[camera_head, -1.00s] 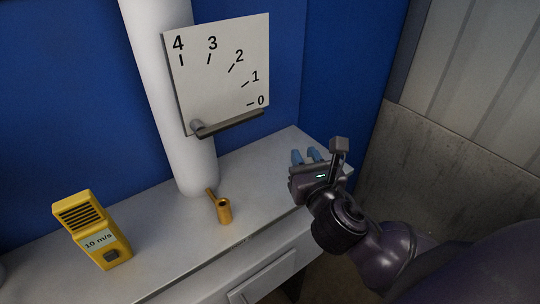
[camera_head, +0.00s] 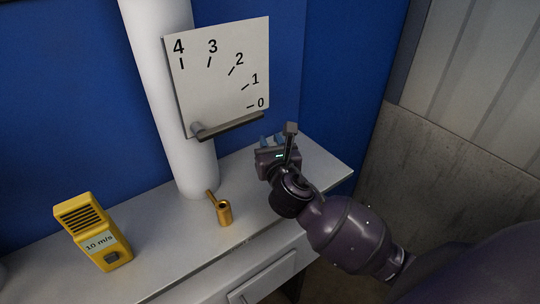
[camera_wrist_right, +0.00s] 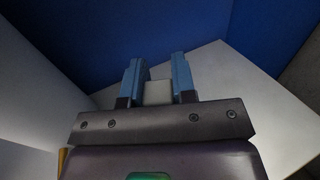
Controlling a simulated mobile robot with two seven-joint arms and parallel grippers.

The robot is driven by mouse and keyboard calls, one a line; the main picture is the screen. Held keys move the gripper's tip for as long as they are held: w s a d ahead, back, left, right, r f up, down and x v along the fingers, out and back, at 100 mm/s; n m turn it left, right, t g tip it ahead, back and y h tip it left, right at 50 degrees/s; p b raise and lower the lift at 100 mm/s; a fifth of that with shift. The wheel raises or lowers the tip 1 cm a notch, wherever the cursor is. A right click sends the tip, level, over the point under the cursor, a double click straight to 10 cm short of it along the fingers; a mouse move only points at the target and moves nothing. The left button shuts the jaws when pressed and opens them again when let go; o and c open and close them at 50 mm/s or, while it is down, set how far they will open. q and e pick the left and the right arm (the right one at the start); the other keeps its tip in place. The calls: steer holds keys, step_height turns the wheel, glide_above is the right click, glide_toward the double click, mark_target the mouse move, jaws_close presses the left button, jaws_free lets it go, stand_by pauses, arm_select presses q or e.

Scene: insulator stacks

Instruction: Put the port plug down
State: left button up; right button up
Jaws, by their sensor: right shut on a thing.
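My right gripper (camera_head: 272,141) is over the right part of the grey table, near the blue back wall. In the right wrist view its two blue fingers (camera_wrist_right: 157,72) are shut on a small pale grey block, which I take to be the port plug (camera_wrist_right: 157,93). The plug sits low between the fingers. In the head view the gripper hides the plug. I cannot tell how far it is above the tabletop. My left gripper is not in view.
The grey table (camera_head: 316,172) has free room at its right end. A brass fitting (camera_head: 223,213) stands left of my gripper, before a white pipe (camera_head: 195,165). A dial plate (camera_head: 222,80) with a lever (camera_head: 228,127) is on the pipe. A yellow meter (camera_head: 93,232) stands at the left.

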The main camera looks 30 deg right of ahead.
step_height(320, 180, down, 3)
steer(key=shift+f, duration=0.1)
steer(key=shift+w+f, duration=0.25)
steer(key=shift+f, duration=0.05)
steer(key=o, duration=0.9)
steer(key=shift+f+b, duration=0.15)
steer(key=shift+b, duration=0.15)
steer(key=shift+r, duration=0.2)
steer(key=v, duration=1.1)
steer(key=shift+s+b, duration=0.25)
steer(key=shift+b, duration=0.05)
steer(key=shift+s+a, duration=0.1)
steer(key=shift+s, duration=0.2)
